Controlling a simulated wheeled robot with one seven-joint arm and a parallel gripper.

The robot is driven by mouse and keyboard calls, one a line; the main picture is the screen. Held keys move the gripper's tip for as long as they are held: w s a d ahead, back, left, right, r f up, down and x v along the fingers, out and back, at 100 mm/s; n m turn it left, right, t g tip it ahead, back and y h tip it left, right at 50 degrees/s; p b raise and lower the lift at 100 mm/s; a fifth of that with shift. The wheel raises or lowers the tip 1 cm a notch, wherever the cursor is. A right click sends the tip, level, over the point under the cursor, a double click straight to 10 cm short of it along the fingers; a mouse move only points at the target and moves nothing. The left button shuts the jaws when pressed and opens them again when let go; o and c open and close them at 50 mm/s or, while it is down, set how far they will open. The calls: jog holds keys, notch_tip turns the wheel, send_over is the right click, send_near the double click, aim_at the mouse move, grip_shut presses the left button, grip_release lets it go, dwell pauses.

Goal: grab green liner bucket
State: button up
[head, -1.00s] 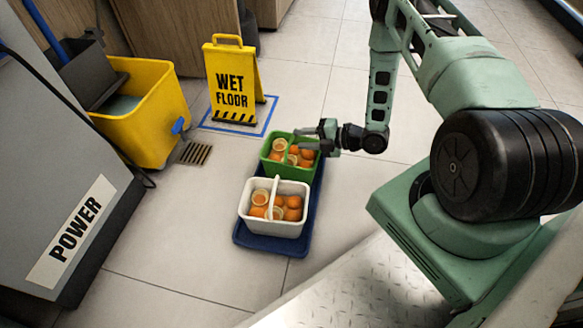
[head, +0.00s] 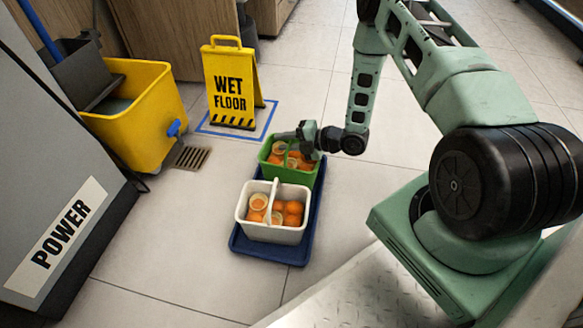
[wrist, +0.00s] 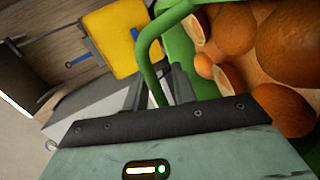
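The green bucket (head: 272,173) holds oranges and cut halves and stands at the far end of the blue tray (head: 240,243). My gripper (head: 291,136) is at the top of the green bucket, by its handle. In the wrist view the green handle (wrist: 147,55) runs down between the two fingers of my gripper (wrist: 160,85). The fingers look apart, with a gap around the handle. Whether either finger touches it is hard to see. Oranges (wrist: 285,55) in the bucket fill the right side of that view.
A white bucket (head: 272,231) with oranges stands nearer on the same tray. A yellow wet floor sign (head: 230,88) and yellow mop bucket (head: 150,125) stand to the left. A grey machine marked POWER (head: 50,170) is at the left edge.

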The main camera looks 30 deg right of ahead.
grip_shut()
dwell(1.2)
